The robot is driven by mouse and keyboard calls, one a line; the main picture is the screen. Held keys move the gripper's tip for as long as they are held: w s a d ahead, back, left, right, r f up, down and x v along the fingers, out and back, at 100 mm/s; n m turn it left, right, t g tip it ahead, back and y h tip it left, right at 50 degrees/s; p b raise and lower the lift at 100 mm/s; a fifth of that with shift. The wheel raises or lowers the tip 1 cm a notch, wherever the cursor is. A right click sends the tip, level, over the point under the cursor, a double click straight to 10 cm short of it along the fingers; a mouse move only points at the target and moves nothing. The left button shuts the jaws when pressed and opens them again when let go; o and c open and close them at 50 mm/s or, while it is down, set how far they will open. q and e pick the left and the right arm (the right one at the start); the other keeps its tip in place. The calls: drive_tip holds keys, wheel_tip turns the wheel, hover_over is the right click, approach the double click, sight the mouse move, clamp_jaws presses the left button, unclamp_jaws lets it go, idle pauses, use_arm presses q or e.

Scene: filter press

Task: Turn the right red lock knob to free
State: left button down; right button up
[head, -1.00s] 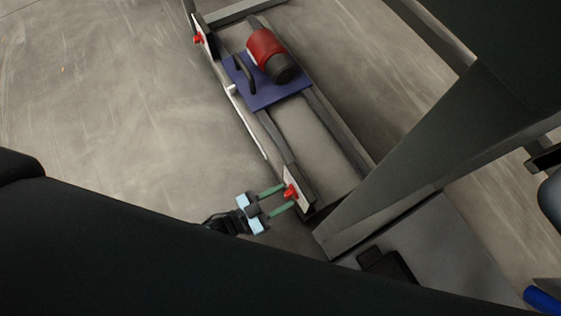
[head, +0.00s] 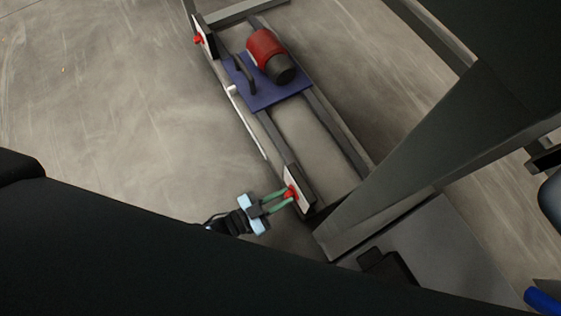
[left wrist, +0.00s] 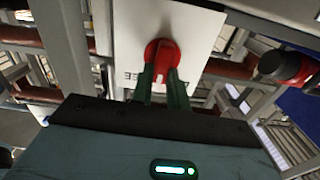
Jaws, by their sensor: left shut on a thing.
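A red lock knob (head: 290,193) sits on a white plate (head: 298,188) at the near end of the frame. My left gripper (head: 289,198) has its green fingers shut on this knob. In the left wrist view the red knob (left wrist: 162,56) is between the fingertips (left wrist: 163,80), in front of the white plate (left wrist: 200,28). Its handle points down between the fingers. Part of a label, reading "EE", shows left of the knob; the rest is hidden. A second red knob (head: 198,39) is at the far end of the frame. My right gripper is not in view.
A blue plate (head: 262,98) with a dark handle (head: 244,74) and a red and black cylinder (head: 268,53) lies across the rails. A big grey beam (head: 400,165) stands right of the near knob. Open floor (head: 110,110) lies to the left.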

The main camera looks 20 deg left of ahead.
use_arm(q)
drive_tip(key=shift+s+d+f+m, duration=0.1)
drive_tip(key=shift+s+m, duration=0.05)
drive_tip(key=shift+m, duration=1.4)
drive_tip(key=shift+s+d+f+m, duration=0.1)
drive_tip(key=shift+m, duration=1.45)
drive_tip(key=c, duration=1.4)
unclamp_jaws()
drive_tip(key=shift+o, duration=0.2)
drive_tip(key=p+v, duration=0.2)
drive_tip(key=v, duration=0.5)
drive_tip(key=shift+s+a, duration=0.3)
